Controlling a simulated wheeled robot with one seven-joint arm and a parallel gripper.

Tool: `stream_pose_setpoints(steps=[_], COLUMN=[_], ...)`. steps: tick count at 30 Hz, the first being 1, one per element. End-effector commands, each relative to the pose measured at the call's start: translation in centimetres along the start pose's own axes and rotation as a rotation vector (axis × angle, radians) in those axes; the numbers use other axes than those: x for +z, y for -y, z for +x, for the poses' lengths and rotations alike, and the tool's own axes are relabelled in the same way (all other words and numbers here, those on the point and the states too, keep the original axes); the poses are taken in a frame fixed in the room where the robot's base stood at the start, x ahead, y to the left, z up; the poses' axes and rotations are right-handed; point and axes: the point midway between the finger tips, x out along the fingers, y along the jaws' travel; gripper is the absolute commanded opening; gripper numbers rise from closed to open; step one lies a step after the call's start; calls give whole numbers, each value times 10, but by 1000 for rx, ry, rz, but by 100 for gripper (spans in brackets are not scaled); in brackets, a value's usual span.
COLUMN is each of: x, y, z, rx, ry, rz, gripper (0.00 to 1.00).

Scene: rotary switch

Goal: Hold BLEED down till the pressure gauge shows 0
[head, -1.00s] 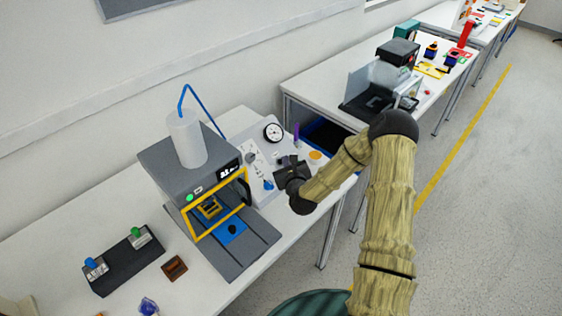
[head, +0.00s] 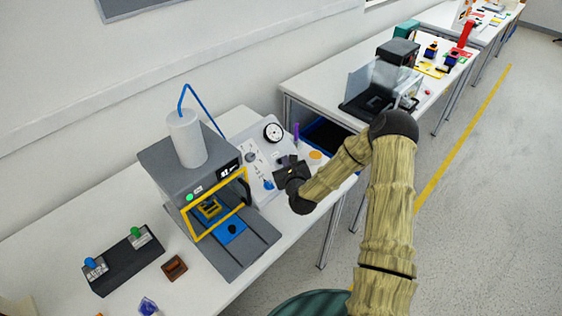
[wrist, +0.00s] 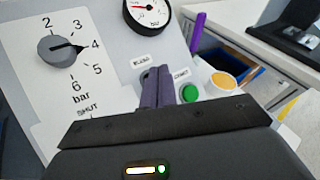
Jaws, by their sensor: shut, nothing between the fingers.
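The control panel (wrist: 105,75) tilts up on the bench beside the press. Its BLEED label (wrist: 141,62) shows just above my fingertips. The BLEED button itself is hidden behind my fingers. My gripper (wrist: 157,88) is shut and empty, with its fingertips at the panel below that label; I cannot tell whether they press the button. The gripper also shows in the head view (head: 284,161) in front of the panel. The round pressure gauge (wrist: 148,12) is cut off at the top of the wrist view and shows a red needle toward the left; its exact reading is unclear.
A green button (wrist: 189,92) sits just right of my fingers. The regulator knob (wrist: 62,49) points near 4. A yellow-topped round item (wrist: 222,81) and a purple stick (wrist: 197,32) stand right of it. The press (head: 190,160) stands left of my gripper.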

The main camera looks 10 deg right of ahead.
Motion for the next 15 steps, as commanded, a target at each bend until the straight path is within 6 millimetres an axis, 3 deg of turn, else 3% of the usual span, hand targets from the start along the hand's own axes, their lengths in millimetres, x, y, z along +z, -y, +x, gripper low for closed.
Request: stream_pose_setpoints(steps=[15], x=[-4], y=[-4], z=[5], rx=[0], ry=[0], rz=[0], gripper=[0])
